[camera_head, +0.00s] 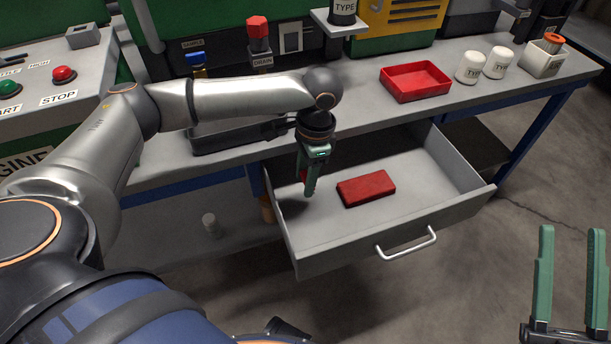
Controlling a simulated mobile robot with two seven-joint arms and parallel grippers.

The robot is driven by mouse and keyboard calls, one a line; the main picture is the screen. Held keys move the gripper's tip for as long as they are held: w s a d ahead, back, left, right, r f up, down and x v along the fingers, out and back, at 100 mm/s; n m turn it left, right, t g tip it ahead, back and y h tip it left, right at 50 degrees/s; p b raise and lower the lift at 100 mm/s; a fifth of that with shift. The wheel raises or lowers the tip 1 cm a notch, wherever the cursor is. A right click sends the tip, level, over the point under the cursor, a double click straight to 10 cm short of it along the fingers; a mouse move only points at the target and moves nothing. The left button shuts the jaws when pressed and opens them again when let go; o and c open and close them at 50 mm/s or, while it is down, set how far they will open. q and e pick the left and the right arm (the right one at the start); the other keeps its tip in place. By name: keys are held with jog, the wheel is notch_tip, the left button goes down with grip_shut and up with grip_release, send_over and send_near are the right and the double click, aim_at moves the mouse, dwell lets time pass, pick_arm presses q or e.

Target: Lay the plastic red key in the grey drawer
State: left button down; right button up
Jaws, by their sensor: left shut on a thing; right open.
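The grey drawer (430,207) is pulled open under the workbench. My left gripper (308,186) points down over the drawer's left part. It is shut on a small red thing, taken to be the plastic red key (303,175). Most of the key is hidden behind the green fingers. I cannot tell whether it touches the drawer floor. My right gripper (571,285) is open and empty at the lower right, away from the drawer.
A red block (366,188) lies in the drawer, right of my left gripper. The drawer floor is bare around it. On the bench (352,126) stand a red tray (415,80), two white containers (470,67) and a white box (542,61). A dark tray (225,138) lies behind my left arm.

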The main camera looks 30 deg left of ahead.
pick_arm(q)
jog(key=shift+f+b, duration=0.25)
jog(key=shift+b, duration=0.05)
jog(key=shift+f+b, duration=0.25)
jog(key=shift+b, duration=0.15)
jog(key=shift+s+f, duration=0.1)
jog(key=shift+f, duration=0.95)
pick_arm(e)
jog(key=s+r+n+y, duration=0.4)
jog(key=y, duration=0.1)
jog(key=shift+a+r, duration=0.3)
jog(key=shift+r, duration=0.05)
pick_arm(q)
jog(key=shift+c, duration=1.3)
grip_release()
